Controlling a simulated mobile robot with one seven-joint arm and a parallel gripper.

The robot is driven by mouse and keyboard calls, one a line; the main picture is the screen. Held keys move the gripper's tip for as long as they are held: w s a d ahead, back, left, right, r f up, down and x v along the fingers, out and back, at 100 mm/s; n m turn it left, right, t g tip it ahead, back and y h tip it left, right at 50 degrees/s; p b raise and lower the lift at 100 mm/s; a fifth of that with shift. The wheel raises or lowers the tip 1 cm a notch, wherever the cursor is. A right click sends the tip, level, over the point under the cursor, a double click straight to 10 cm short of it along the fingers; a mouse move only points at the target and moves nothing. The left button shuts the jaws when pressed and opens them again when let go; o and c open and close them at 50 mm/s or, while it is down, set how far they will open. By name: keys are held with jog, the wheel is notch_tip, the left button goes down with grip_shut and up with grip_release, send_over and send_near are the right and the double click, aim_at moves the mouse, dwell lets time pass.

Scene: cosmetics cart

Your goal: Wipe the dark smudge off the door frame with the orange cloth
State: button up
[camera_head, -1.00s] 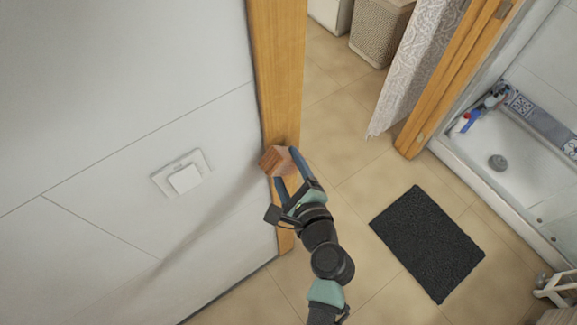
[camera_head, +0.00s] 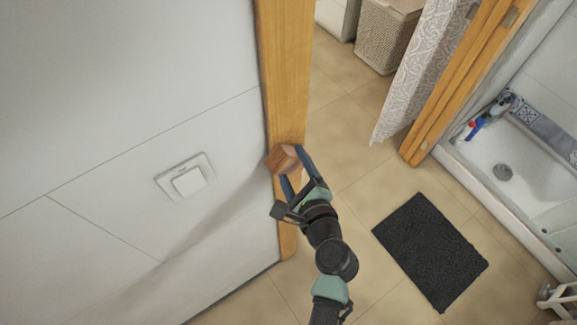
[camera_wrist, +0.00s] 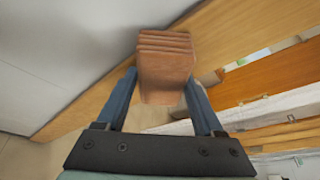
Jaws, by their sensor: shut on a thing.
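My gripper (camera_head: 294,175) is shut on the folded orange-brown cloth (camera_head: 284,159), with one blue finger on each side of it. The cloth is at the wooden door frame (camera_head: 284,75), over its edge beside the wall; I cannot tell for sure whether it touches the wood. In the wrist view the cloth (camera_wrist: 165,62) shows as a layered block between the fingers (camera_wrist: 160,100), with the door frame (camera_wrist: 225,30) behind it. No dark smudge can be made out; the cloth and gripper hide part of the frame.
A white light switch (camera_head: 186,178) is on the wall left of the frame. To the right are tiled floor, a dark mat (camera_head: 430,250), a patterned curtain (camera_head: 420,80), a wicker basket (camera_head: 386,35) and a shower tray (camera_head: 480,150).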

jog(key=shift+w+d, duration=0.75)
jog(key=shift+d, duration=0.15)
jog(key=shift+w+d+r, duration=0.1)
jog(key=shift+d, duration=0.1)
jog(key=shift+a, duration=0.15)
jog(key=shift+s+a+p, duration=0.3)
jog(key=shift+s+a, duration=0.3)
jog(key=shift+a, duration=0.3)
jog(key=shift+s+a+p, duration=0.25)
jog(key=shift+s+a, duration=0.3)
jog(key=shift+a, duration=0.3)
jog(key=s+d, duration=0.5)
jog(key=s, duration=0.1)
jog(key=shift+s+b, duration=0.25)
jog(key=shift+b, duration=0.1)
